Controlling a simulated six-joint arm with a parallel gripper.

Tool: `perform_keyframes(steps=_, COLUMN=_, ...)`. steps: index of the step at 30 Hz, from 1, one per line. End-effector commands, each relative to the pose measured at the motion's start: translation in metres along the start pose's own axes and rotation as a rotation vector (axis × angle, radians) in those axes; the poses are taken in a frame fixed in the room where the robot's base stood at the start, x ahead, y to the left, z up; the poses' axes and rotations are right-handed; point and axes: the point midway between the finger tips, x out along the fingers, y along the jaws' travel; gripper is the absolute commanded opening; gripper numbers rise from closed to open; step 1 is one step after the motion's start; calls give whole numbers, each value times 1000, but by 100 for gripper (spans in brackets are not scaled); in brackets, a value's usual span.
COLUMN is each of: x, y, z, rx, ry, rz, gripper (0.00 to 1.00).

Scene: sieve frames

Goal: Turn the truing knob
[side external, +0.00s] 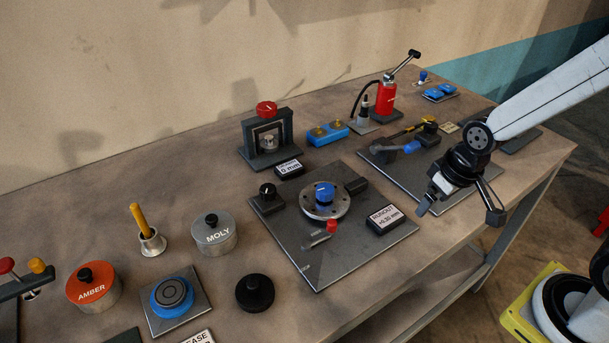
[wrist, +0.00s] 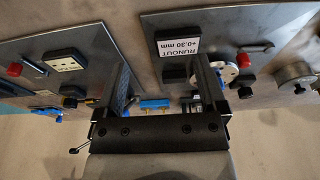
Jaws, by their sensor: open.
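The runout station is a dark plate (side external: 315,265) near the middle of the bench. It carries a round grey disc (side external: 325,207) with a blue knob (side external: 324,190) on it, a black knob (side external: 267,191) on a block at its left, and a red knob (side external: 332,226) in front. No label shows which is the truing knob. A display (side external: 384,218) reads RUNOUT +0.30 mm; it also shows in the wrist view (wrist: 179,44). My gripper (side external: 458,210) is open and empty, right of the station and apart from it. Its spread fingers also show in the wrist view (wrist: 161,70).
A second plate (side external: 390,165) with a blue-handled tool lies behind my gripper. A red dial press (side external: 267,135), blue block (side external: 327,133) and red pump (side external: 388,98) stand at the back. AMBER (side external: 93,288) and MOLY (side external: 213,236) tins stand left. Bare bench separates the two plates.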

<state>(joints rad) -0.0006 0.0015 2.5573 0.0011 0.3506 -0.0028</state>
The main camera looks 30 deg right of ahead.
Motion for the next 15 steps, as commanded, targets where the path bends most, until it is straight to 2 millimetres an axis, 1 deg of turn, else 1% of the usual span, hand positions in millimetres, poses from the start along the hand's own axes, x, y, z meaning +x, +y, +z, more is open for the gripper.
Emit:
perform_keyframes(steps=5, x=1, y=-5, z=-14, rx=-33, ry=3, rz=-9, gripper=90)
perform_keyframes(steps=8, x=3, y=-11, z=-31, rx=-77, ry=7, rz=-20, gripper=90)
perform_keyframes(steps=11, x=6, y=-21, z=-54, rx=-137, ry=12, rz=-37, gripper=90)
perform_keyframes(steps=15, x=11, y=-41, z=-91, rx=-242, ry=24, rz=-68, gripper=90)
